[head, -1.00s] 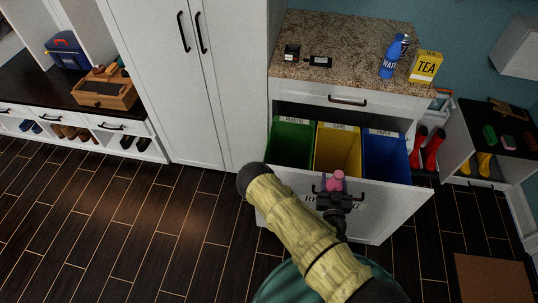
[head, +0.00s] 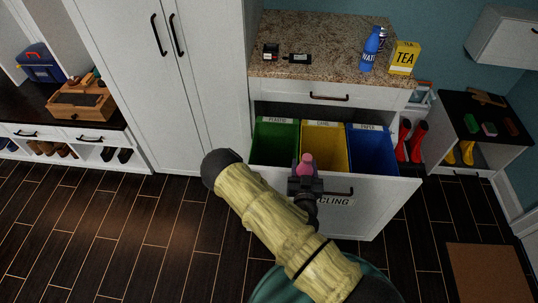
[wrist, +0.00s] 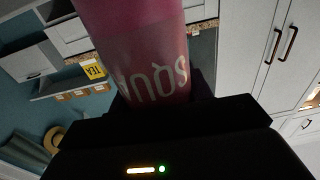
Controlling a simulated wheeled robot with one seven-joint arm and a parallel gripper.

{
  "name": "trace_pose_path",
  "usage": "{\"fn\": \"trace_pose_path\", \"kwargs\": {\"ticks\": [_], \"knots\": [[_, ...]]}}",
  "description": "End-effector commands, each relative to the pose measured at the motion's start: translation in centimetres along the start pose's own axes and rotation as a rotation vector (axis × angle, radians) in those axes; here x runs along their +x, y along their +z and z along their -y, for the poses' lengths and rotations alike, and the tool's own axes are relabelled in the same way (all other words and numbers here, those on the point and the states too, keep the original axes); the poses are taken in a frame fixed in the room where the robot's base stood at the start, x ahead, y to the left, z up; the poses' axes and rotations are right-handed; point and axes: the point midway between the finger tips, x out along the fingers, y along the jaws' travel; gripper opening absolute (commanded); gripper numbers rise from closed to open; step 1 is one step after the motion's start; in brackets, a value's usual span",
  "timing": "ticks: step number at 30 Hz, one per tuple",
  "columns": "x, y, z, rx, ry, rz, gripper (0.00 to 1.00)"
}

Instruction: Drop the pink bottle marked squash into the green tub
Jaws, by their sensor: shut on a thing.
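The pink bottle (wrist: 140,50) fills the top middle of the wrist view, with part of the squash lettering showing upside down. In the head view its pink top (head: 307,162) sticks up above my gripper (head: 306,178). My gripper is shut on the bottle, in front of the open recycling drawer. The green tub (head: 274,142), labelled plastic, is the left one of three tubs in the drawer. In the head view the bottle stands in front of the yellow tub, to the right of the green one. The bottle's lower part is hidden by my gripper.
The yellow tub (head: 323,147) and blue tub (head: 371,150) sit to the right of the green one. The drawer front (head: 375,205) stands before them. A blue bottle (head: 370,50) and yellow tea box (head: 404,58) stand on the counter (head: 330,38) above.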

Motion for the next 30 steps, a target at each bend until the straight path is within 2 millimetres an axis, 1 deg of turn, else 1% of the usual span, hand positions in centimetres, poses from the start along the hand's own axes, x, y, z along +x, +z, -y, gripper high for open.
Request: {"fn": "trace_pose_path", "kwargs": {"ticks": [1,9,14,18,21,24,30], "knots": [[0.5,0.1,1.0,0.007,0.007,-0.006,0.28],[1.7,-2.2,5.5,0.008,0.042,-0.003,0.28],[1.8,-3.8,7.9,0.009,0.052,-0.003,0.28],[1.4,-5.1,9.9,0.008,0.052,-0.002,0.28],[1.1,-6.0,11.0,0.005,0.046,-0.002,0.28],[0.8,-6.6,11.6,0.003,0.042,0.000,0.28],[0.7,-7.1,11.8,-0.002,0.040,0.002,0.28]]}}
